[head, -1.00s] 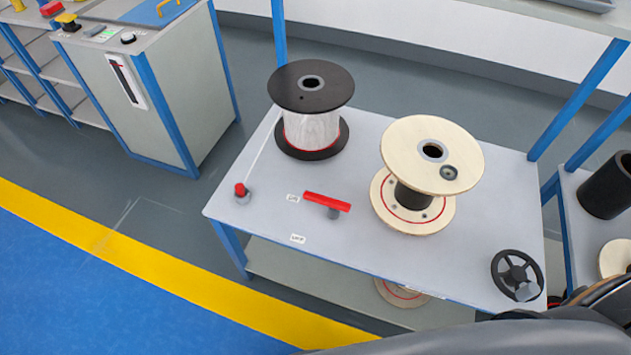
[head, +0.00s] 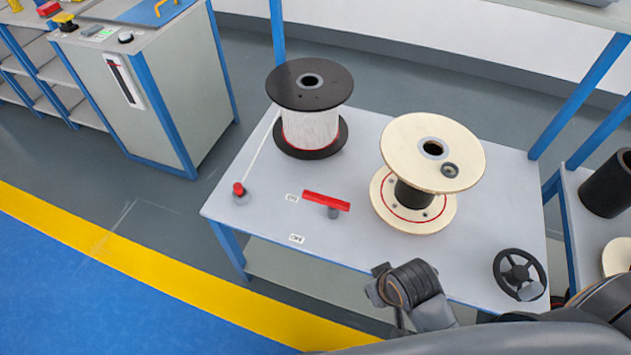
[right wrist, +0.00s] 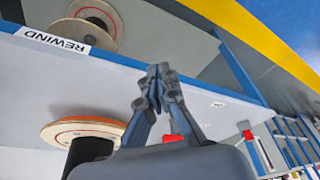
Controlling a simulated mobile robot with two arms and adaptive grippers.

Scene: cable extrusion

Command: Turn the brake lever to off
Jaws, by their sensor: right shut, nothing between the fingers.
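The brake lever (head: 326,200) is a red bar on a short grey post on the table top. Its bar points left to the small ON label (head: 292,198); the OFF label (head: 296,238) lies nearer the front edge. In the right wrist view, my right gripper (right wrist: 158,72) is shut and empty, near the table's front edge. A red piece, probably the lever (right wrist: 172,138), shows behind its fingers, partly hidden and apart from the fingertips. The OFF label also shows there (right wrist: 217,104). My left gripper is not in view.
A red-topped post (head: 239,190) is left. A black handwheel (head: 519,272) sits at the front right. The table's front left is clear.

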